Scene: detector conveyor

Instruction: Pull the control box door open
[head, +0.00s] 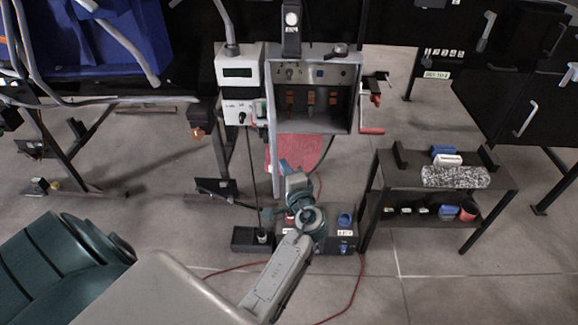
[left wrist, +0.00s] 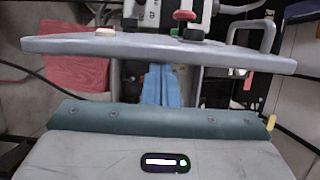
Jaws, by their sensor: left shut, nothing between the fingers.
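The control box (head: 315,92) hangs in the upper middle of the head view. Its front is open, and orange parts and a row of switches show inside. Its door (head: 273,150) is swung out on the left side and appears nearly edge-on. My left gripper (head: 284,165), with blue fingers, is low beside the door, on its right in the head view. In the left wrist view, the closed blue fingers (left wrist: 160,88) point towards a long grey bar, likely the door edge (left wrist: 100,47). Nothing shows between them. I cannot tell whether they touch the door. My right gripper is out of view.
A white meter unit (head: 239,75) adjoins the box on the left. A red-handled crank (head: 372,105) sticks out on its right. A dark shelf cart (head: 440,185) stands to the right. A small blue-topped device (head: 343,222) and a black bin (head: 250,240) are below.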

